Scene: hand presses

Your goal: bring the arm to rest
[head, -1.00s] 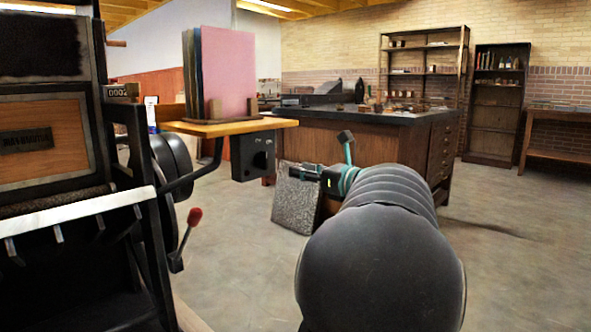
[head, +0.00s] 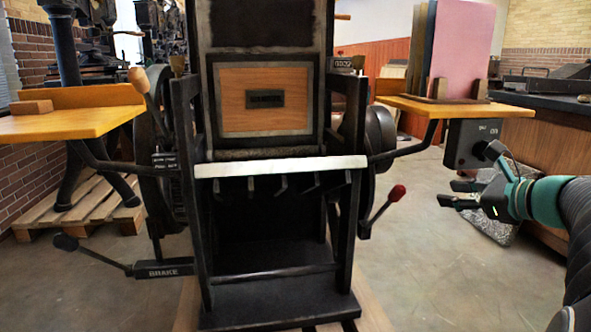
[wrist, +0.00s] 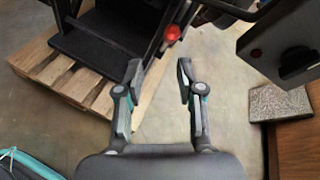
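My gripper (head: 451,194) is at the right of the head view, below the wooden side shelf and beside the grey switch box. In the wrist view my gripper (wrist: 157,72) has its two fingers well apart. My arm (head: 548,200) reaches in from the right edge and touches nothing that I can see.
The black hand press (head: 267,262) stands in the middle, with a red-knobbed lever (head: 397,193) near my gripper. The right shelf (head: 462,107) holds upright coloured sheets (head: 462,50). The switch box (head: 470,145) hangs beneath it. A wooden pallet (wrist: 62,72) lies under the press.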

